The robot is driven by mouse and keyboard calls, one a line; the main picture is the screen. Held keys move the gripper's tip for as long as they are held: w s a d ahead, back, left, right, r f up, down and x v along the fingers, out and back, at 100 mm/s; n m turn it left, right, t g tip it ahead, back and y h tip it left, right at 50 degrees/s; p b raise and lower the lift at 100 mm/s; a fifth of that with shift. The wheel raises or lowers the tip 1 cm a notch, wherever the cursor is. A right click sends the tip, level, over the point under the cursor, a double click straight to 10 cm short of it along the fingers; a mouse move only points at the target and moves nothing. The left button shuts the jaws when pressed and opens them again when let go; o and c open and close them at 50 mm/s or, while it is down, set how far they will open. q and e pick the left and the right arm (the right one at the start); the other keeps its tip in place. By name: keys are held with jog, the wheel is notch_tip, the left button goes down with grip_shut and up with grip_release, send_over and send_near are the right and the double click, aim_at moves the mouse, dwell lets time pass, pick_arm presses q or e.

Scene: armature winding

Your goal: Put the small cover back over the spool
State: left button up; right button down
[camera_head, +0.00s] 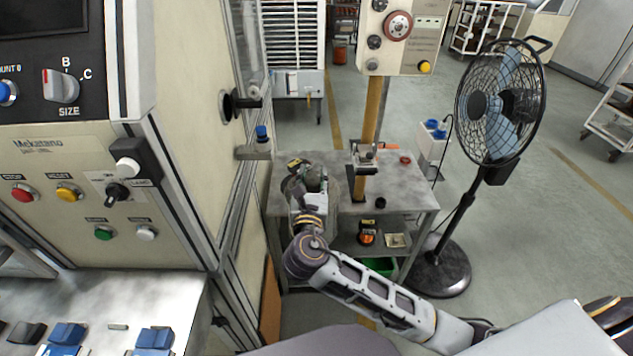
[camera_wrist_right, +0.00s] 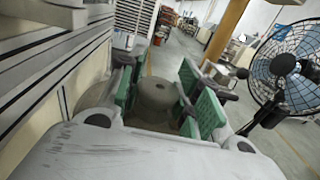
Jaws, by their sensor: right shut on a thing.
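My right gripper (camera_head: 311,190) reaches from the lower right to the left end of the grey metal table (camera_head: 400,193). In the right wrist view, the green finger pads of my right gripper (camera_wrist_right: 160,92) stand on either side of a grey-brown, rounded piece, the small cover (camera_wrist_right: 157,97), and are shut on it. In the head view, my gripper and wrist hide most of the cover. I cannot make out the spool; whether the cover touches anything beneath is hidden. My left gripper is not in view.
A standing fan (camera_head: 500,105) is at the right. A cream machine cabinet (camera_head: 185,100) stands close on the left. A lower shelf holds a small orange-and-black item (camera_head: 367,232).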

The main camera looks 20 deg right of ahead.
aim_at(313, 171)
jog(key=shift+x, duration=0.8)
jog(key=shift+p+x, duration=0.8)
jog(key=shift+x, duration=0.6)
jog(key=shift+w+d+r+p, duration=0.15)
jog(key=shift+w+p, duration=0.2)
jog(key=shift+w, duration=0.7)
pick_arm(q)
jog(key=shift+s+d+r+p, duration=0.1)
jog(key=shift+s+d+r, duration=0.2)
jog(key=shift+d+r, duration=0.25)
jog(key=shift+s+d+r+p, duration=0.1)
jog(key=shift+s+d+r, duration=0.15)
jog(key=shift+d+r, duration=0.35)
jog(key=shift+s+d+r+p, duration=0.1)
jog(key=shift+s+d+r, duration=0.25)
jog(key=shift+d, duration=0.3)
pick_arm(e)
jog(key=a+x, duration=0.1)
jog(key=x, duration=1.7)
jog(key=shift+w, duration=0.65)
jog(key=shift+a, duration=0.1)
